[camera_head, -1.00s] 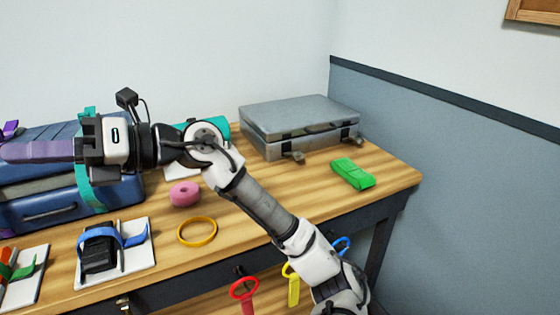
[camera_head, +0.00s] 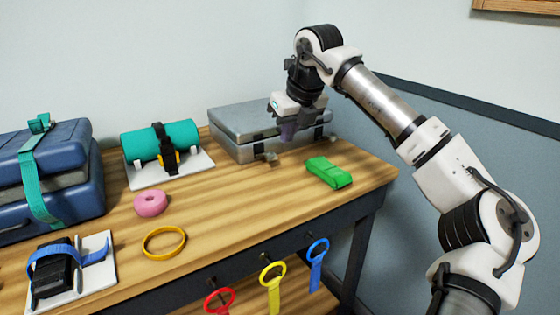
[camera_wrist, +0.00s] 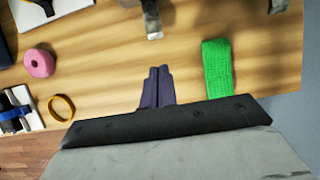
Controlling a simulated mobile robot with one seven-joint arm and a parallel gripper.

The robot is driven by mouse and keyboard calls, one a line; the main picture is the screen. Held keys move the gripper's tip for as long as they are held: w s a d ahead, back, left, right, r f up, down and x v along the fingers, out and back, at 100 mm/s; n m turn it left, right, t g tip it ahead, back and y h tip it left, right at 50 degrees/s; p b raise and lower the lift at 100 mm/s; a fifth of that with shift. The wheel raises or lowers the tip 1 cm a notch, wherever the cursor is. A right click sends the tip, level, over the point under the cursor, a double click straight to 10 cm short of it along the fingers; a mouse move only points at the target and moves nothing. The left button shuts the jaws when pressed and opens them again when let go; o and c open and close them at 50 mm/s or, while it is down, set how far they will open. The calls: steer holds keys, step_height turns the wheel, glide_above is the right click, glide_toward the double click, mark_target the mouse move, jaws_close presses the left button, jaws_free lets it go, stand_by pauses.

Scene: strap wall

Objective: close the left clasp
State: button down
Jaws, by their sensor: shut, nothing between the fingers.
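The grey metal case (camera_head: 235,120) stands at the back right of the table with its lid down. Its left clasp (camera_head: 267,158) juts out low from the front face and looks unfastened; it also shows at the top of the wrist view (camera_wrist: 152,22). The right clasp (camera_wrist: 277,5) is partly cut off there. My gripper (camera_head: 288,133) is in front of the case, between the clasps in the head view, pointing down. Its purple fingers (camera_wrist: 159,74) are together and empty, apart from the left clasp in the wrist view. My gripper hides part of the case front.
A pink ring (camera_head: 150,204) and a yellow ring (camera_head: 164,242) lie to the left. A strapped teal roll (camera_head: 140,145) stands left of the case. Bare wood lies between.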

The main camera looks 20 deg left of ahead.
mark_target(266, 157)
steer(key=x, duration=1)
steer(key=shift+a, duration=0.1)
stand_by(0.4)
steer(key=shift+a+r+p, duration=0.1)
steer(key=shift+r+p, duration=0.3)
steer(key=shift+p, duration=0.3)
